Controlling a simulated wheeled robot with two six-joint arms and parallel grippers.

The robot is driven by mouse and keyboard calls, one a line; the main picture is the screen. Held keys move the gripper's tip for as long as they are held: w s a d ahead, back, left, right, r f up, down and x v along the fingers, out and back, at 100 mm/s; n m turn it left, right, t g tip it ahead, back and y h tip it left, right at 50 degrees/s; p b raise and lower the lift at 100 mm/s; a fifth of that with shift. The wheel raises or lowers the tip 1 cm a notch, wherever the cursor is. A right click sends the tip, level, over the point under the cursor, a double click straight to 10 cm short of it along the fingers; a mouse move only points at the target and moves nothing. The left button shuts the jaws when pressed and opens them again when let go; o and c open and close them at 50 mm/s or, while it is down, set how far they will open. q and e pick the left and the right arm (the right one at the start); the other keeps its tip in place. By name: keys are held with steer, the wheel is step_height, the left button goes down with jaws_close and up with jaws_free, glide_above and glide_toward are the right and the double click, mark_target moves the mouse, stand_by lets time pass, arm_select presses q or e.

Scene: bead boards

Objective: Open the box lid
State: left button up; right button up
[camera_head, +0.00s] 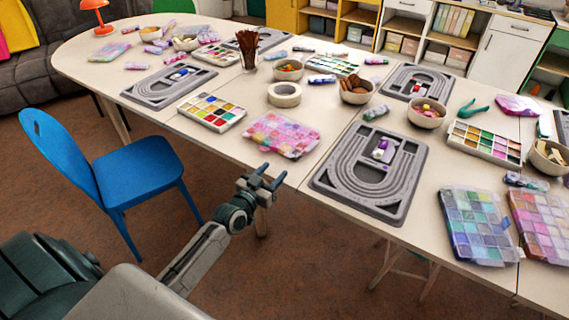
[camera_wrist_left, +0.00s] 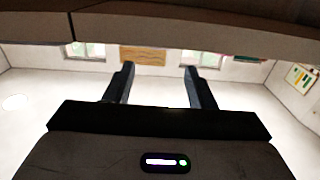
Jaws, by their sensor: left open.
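A clear box of pink and pastel beads (camera_head: 283,135) lies flat near the table's front edge, and its lid looks closed. A box of blue, green and purple beads (camera_head: 478,226) and a box of pink and orange beads (camera_head: 545,226) lie at the right, also looking closed. I cannot tell which box is meant. My left gripper (camera_head: 273,172) is in front of the table edge, just below the pink box and apart from it. Its fingers are spread and empty, as the left wrist view (camera_wrist_left: 159,72) also shows. My right gripper is in neither view.
A grey bead board (camera_head: 328,184) lies right of the pink box. A blue chair (camera_head: 150,165) stands left of my arm. The table front edge is close to my gripper.

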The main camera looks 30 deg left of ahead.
mark_target(281, 170)
arm_select(q)
steer(key=w+b, duration=0.1)
steer(key=w, duration=0.4)
steer(key=shift+w+d+f, duration=0.1)
steer(key=shift+w+d, duration=0.05)
steer(key=shift+w, duration=0.1)
steer(key=shift+w+b, duration=0.35)
steer(key=shift+w, duration=0.45)
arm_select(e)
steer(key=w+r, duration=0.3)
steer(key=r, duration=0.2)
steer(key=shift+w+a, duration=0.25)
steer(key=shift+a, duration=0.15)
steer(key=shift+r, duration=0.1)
arm_select(q)
jaws_close()
